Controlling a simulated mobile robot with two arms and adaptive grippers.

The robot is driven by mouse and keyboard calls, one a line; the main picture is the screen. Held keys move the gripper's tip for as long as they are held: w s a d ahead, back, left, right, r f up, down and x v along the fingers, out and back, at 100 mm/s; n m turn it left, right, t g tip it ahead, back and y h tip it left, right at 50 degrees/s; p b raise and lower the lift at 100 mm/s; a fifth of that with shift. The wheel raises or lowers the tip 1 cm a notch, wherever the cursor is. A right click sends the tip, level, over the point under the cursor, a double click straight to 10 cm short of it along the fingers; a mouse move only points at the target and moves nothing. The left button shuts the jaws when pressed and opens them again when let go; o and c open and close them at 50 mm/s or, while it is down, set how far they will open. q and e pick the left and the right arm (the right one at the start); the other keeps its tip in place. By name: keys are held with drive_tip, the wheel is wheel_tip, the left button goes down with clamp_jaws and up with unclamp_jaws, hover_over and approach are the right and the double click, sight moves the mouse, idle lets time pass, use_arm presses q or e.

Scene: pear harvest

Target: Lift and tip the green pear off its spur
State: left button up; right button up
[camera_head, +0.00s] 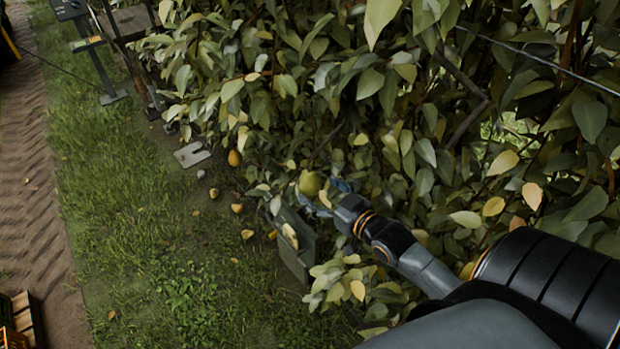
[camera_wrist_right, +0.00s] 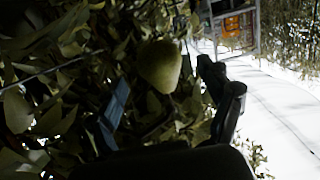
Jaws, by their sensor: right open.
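The green pear (camera_head: 311,184) hangs among the leaves at the edge of the foliage in the head view. My right gripper (camera_head: 325,193) reaches it from the right, with its bluish finger close behind the pear. In the right wrist view the pear (camera_wrist_right: 160,66) is ahead of the palm, between the blue finger on the left and the dark finger on the right. The right gripper (camera_wrist_right: 165,82) is open, and dark gaps show on both sides of the pear. The pear's stem and spur are hidden by leaves and shadow. My left gripper is not in view.
Dense leaves (camera_head: 410,110) surround the pear, and a wire (camera_head: 545,68) crosses at upper right. A grey-green panel (camera_head: 295,252) stands just below the pear. Orange-yellow pieces lie on the grass (camera_head: 150,200). A crate (camera_head: 22,318) is at bottom left.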

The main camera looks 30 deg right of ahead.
sight(317, 188)
drive_tip(key=shift+p+x, duration=0.35)
drive_tip(key=shift+x, duration=2)
drive_tip(key=c, duration=1.3)
